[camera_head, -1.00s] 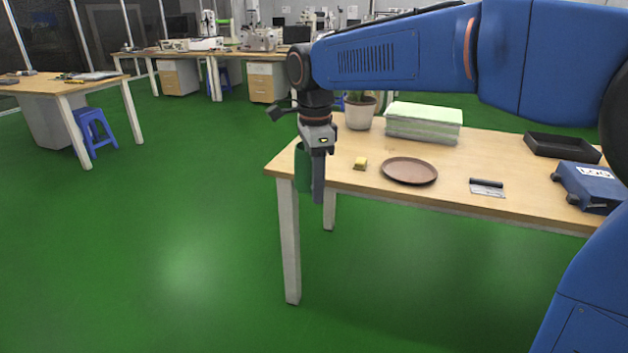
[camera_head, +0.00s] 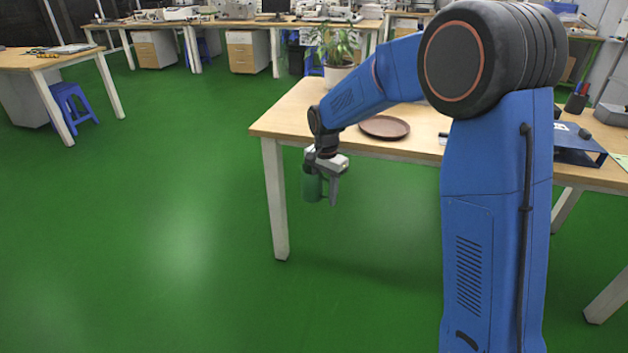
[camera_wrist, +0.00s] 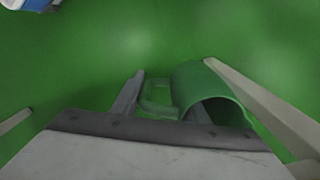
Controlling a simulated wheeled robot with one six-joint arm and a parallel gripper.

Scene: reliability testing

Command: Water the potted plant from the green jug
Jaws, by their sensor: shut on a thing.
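The green jug (camera_head: 311,186) hangs in front of the table's near edge, over the floor, and looks roughly upright. My gripper (camera_head: 329,180) is shut on its handle side. In the wrist view the jug (camera_wrist: 202,83) shows its open mouth, with its handle (camera_wrist: 158,97) between my gripper's fingers (camera_wrist: 163,106). What is inside the jug cannot be seen. The potted plant (camera_head: 335,44) stands upright in a pale pot (camera_head: 338,74) at the back of the table, behind my arm and well apart from the jug.
The wooden table (camera_head: 290,112) has a bare left corner. A brown round plate (camera_head: 384,126) lies on it near my arm. A blue case (camera_head: 578,148) sits at the right. Open green floor lies left and in front.

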